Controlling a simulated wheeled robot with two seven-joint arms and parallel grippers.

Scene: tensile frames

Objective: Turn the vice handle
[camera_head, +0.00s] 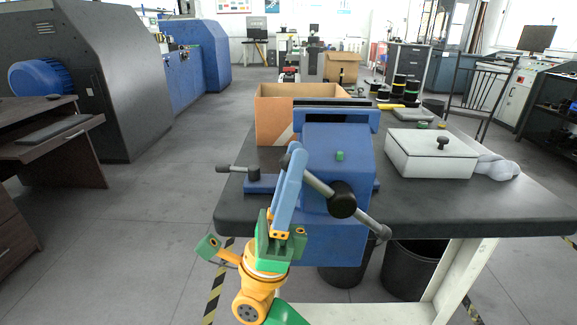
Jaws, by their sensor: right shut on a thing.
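A blue vice (333,150) is mounted at the near edge of a dark workbench (500,195). Its handle (319,186) is a grey bar running through a dark round hub at the front, slanting from upper left to lower right. The lower right end of the bar is free. My right gripper (294,160), with blue fingers on a green and orange wrist, reaches up from below. Its fingers are shut on the upper left end of the handle, which they partly hide. My left gripper is not in view.
A shorter lever (236,169) sticks out left of the vice. An open cardboard box (280,105) stands behind it. A white lidded box (432,155) sits to the right. Black bins (412,270) stand below the bench. A desk (45,140) is at left, with clear floor between.

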